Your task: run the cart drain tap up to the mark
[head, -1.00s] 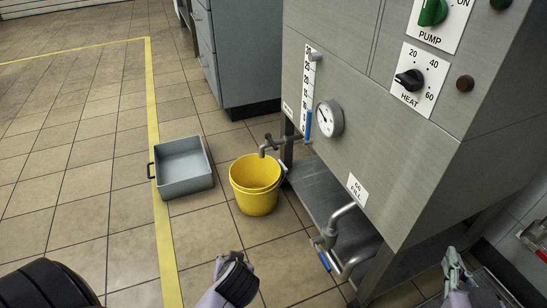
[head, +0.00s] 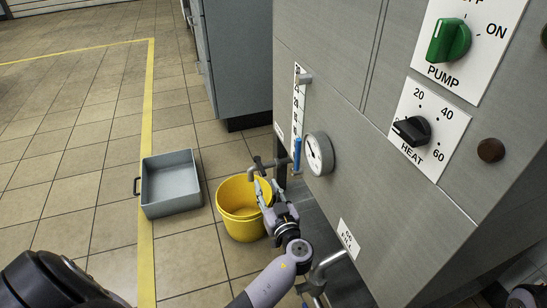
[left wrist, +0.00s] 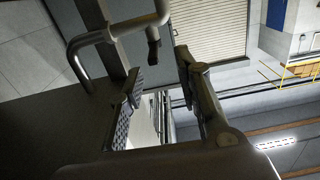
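The drain tap (head: 257,164) sticks out low from the steel cart, its spout over the yellow bucket (head: 238,215). My left gripper (head: 264,190) is above the bucket's right side, close below the tap; touching cannot be told. In the left wrist view, its fingers (left wrist: 160,88) stand apart with nothing between them, and a bent metal pipe (left wrist: 120,28) with a dark end shows beyond. A white scale strip (head: 298,110) on the cart has a grey clip (head: 305,79) near its top and a blue bar (head: 297,153) at its foot. My right gripper is not in view.
A grey tray (head: 172,184) lies on the floor left of the bucket, by a yellow floor line (head: 147,130). A round gauge (head: 318,154), HEAT knob (head: 411,131) and green PUMP knob (head: 449,41) are on the cart. A lower pipe (head: 327,262) sits near my left arm.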

